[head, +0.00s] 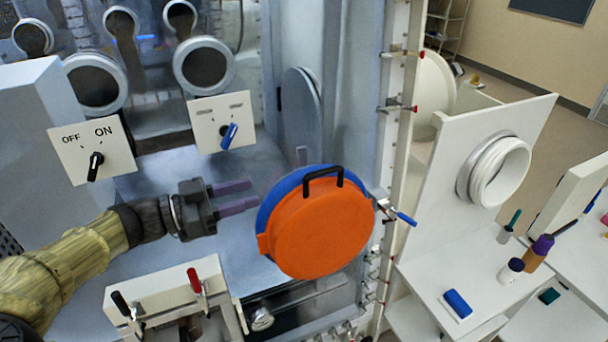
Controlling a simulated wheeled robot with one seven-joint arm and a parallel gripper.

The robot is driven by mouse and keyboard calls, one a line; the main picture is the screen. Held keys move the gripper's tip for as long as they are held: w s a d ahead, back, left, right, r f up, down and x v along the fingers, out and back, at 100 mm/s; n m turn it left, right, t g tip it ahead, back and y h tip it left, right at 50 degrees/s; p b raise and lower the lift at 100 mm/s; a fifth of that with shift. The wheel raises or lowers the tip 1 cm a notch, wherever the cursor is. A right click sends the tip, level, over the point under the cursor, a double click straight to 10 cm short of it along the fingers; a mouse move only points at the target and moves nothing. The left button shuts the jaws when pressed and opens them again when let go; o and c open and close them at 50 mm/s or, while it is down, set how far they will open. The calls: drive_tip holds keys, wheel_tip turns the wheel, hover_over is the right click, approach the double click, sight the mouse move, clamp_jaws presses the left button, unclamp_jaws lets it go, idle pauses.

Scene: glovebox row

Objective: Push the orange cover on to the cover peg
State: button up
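The orange cover (318,232) is a round disc with a black handle (323,178) at its top and a small tab on its left edge. It stands upright, slightly tilted, in front of a blue disc (267,208) that shows along its upper left rim. I cannot make out the cover peg; it may be hidden behind the cover. My gripper (253,194) is just left of the cover. Its two purple fingers point right and are apart, with nothing visible between them. Whether the fingertips touch the blue rim cannot be told.
A post with a blue-handled latch (405,218) is right of the cover. A white bench (425,275) lies farther right.

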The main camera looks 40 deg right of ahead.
sight(317, 174)
drive_tip(key=p+x, duration=0.5)
drive_tip(key=x, duration=1)
drive_tip(key=shift+w+d+r, duration=0.1)
drive_tip(key=shift+w+r, duration=0.05)
drive_tip(key=shift+d, duration=0.4)
drive_tip(key=shift+s, duration=0.2)
drive_tip(key=shift+c, duration=0.9)
drive_tip(key=shift+w+a, duration=0.1)
drive_tip(key=c, duration=0.6)
clamp_jaws()
